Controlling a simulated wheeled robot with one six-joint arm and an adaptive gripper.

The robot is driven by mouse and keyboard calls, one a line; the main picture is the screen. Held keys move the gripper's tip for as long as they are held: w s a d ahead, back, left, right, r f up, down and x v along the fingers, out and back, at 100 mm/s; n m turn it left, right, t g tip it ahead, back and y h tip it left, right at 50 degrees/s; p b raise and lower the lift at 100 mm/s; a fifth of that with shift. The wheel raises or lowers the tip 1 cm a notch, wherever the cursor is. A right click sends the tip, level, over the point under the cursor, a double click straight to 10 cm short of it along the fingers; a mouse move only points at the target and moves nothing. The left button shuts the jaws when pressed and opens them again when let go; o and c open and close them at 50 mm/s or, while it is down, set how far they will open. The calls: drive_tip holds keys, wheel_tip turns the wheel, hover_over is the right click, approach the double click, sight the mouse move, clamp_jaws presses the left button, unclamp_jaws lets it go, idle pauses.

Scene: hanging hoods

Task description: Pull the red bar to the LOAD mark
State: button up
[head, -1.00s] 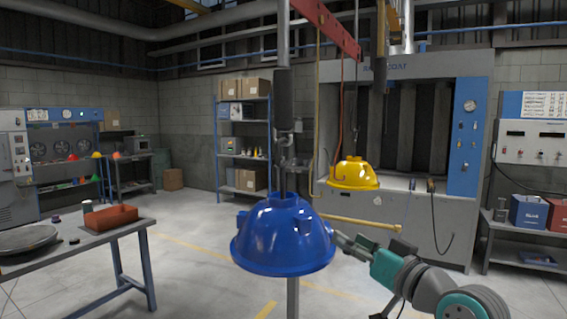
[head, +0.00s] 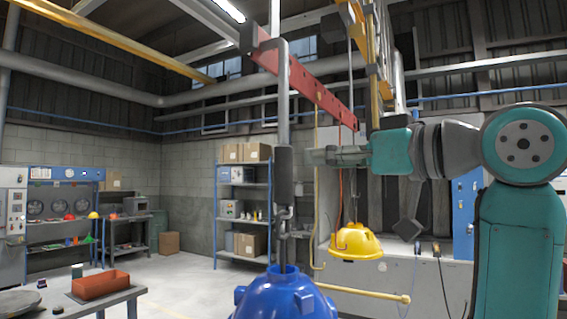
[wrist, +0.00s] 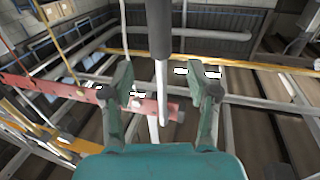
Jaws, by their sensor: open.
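The red bar (head: 310,88) hangs overhead, running from the upper middle back toward the booth; in the wrist view it crosses the left and middle (wrist: 60,93). A pale pole with a dark grey sleeve (head: 284,172) hangs at its near end. My gripper (head: 312,157) is just right of the sleeve in the head view, below the bar, pointing left. In the wrist view my gripper (wrist: 160,72) is open, and the pole and sleeve (wrist: 159,30) show in the gap between its fingers; depth is unclear. I cannot make out a LOAD mark.
A blue hood (head: 285,298) hangs below the pole, and a yellow hood (head: 356,242) hangs farther back by the booth. A yellow rod (head: 365,293) sticks out at lower right. A table with a red tray (head: 100,284) stands at lower left. Floor beyond it is open.

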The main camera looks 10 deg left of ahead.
sight(290, 161)
drive_tip(key=x, duration=1)
clamp_jaws()
